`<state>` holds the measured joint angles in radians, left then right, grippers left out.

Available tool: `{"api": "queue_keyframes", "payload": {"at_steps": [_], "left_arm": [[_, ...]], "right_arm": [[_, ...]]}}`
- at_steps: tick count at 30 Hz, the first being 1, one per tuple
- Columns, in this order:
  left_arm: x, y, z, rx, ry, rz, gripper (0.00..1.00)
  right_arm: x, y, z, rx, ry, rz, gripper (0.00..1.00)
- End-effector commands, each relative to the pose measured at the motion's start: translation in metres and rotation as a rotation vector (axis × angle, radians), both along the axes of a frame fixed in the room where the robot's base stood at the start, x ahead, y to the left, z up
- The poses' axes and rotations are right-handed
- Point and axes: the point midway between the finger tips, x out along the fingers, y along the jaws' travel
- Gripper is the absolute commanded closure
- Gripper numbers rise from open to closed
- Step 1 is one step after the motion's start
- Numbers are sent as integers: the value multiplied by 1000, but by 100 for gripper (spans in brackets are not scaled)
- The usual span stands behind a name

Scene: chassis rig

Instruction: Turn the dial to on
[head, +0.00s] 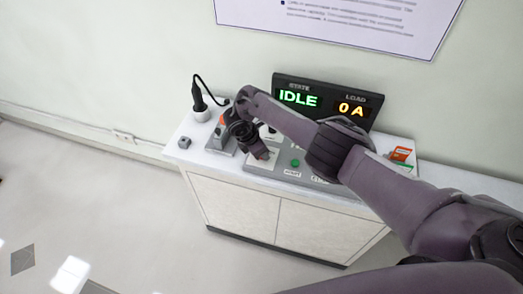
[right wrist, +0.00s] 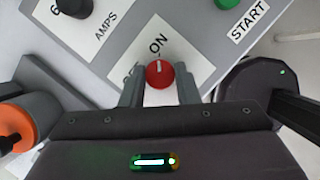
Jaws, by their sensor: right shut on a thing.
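The red dial (right wrist: 159,75) sits on a white label plate (right wrist: 185,58) on the grey panel, with a short white mark on its top. The word ON is printed just above it in the right wrist view; another label at its left is partly hidden. My right gripper (right wrist: 159,90) is shut on the dial, one finger on each side. In the head view my right gripper (head: 262,153) is over the left part of the control panel (head: 255,166), and the dial is mostly hidden there. My left gripper is not in view.
A display (head: 328,100) behind the panel reads IDLE and 0 A. A green START button (head: 295,163) is right of the gripper. A black knob marked AMPS (right wrist: 75,8), an orange-topped item (right wrist: 14,122) and a small grey block (head: 184,143) are nearby.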

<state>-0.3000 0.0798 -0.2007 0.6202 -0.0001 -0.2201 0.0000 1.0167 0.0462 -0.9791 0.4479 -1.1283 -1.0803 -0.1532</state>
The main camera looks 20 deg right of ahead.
Motion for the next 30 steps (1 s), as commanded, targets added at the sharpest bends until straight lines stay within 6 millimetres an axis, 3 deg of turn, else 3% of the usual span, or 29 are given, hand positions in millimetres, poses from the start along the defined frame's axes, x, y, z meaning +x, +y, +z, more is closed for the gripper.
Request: {"api": "queue_keyframes", "payload": {"at_steps": [7,8,13,23,30], "left_arm": [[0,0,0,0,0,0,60],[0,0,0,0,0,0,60],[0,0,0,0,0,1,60],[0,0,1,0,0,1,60],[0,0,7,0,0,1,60]], "right_arm": [[1,-1,1,-1,-3,-1,94],[1,-1,1,-1,-3,-1,70],[1,0,1,-1,-2,0,50],[1,2,5,1,-1,2,50],[-1,16,40,3,-3,2,50]]}}
